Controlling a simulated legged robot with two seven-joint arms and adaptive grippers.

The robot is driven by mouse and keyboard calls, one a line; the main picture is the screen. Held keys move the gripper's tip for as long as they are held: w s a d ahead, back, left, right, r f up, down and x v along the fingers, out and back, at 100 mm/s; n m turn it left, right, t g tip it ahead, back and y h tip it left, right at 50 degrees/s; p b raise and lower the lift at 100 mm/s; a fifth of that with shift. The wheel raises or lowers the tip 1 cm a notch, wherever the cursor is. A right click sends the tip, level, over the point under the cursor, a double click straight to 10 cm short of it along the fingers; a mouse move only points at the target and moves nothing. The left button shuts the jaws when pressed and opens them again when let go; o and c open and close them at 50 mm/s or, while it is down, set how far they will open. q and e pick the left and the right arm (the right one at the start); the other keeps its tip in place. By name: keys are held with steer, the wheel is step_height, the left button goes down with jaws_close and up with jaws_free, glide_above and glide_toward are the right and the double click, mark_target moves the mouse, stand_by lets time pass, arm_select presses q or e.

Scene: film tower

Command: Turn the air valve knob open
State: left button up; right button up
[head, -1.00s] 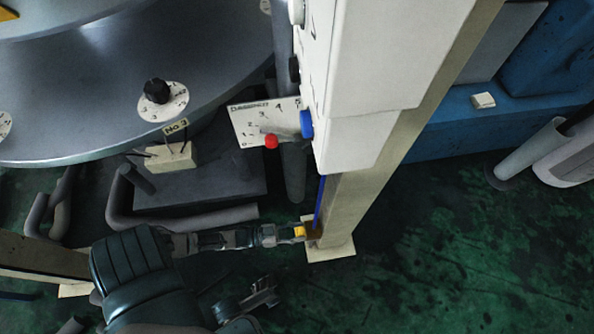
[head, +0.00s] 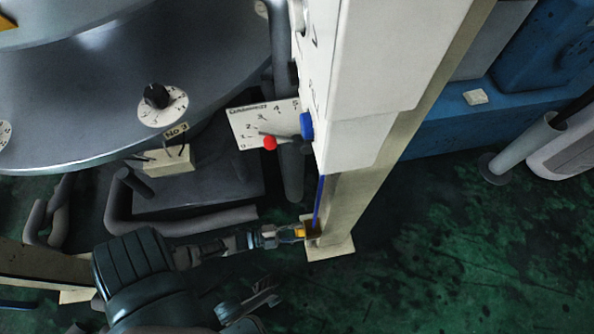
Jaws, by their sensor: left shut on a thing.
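My left gripper (head: 294,235) reaches in from the left, low along the floor, to the foot of the pale post. It is shut on a small yellow piece (head: 301,233), which looks like the air valve knob. The fingers hide part of it, so I cannot tell which way it is turned. A thin blue tube (head: 319,203) runs up the post from beside the yellow piece. I cannot make out a right gripper.
The pale post (head: 346,209) stands on a floor plate (head: 340,248), with a white box (head: 369,62) above. A dial plate with a red-tipped lever (head: 269,142) juts left from it. A grey round machine (head: 80,100) fills the upper left. Green floor is clear on the right.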

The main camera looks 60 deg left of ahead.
arm_select(q)
steer(key=m, duration=0.5)
steer(key=shift+s+f+m+y+b, duration=0.1)
steer(key=shift+f+m+y+b, duration=0.1)
steer(key=shift+m+y+b, duration=0.1)
steer(key=shift+d, duration=0.1)
stand_by(0.4)
steer(key=o, duration=1.1)
steer(key=v, duration=1.2)
steer(key=shift+f, duration=0.15)
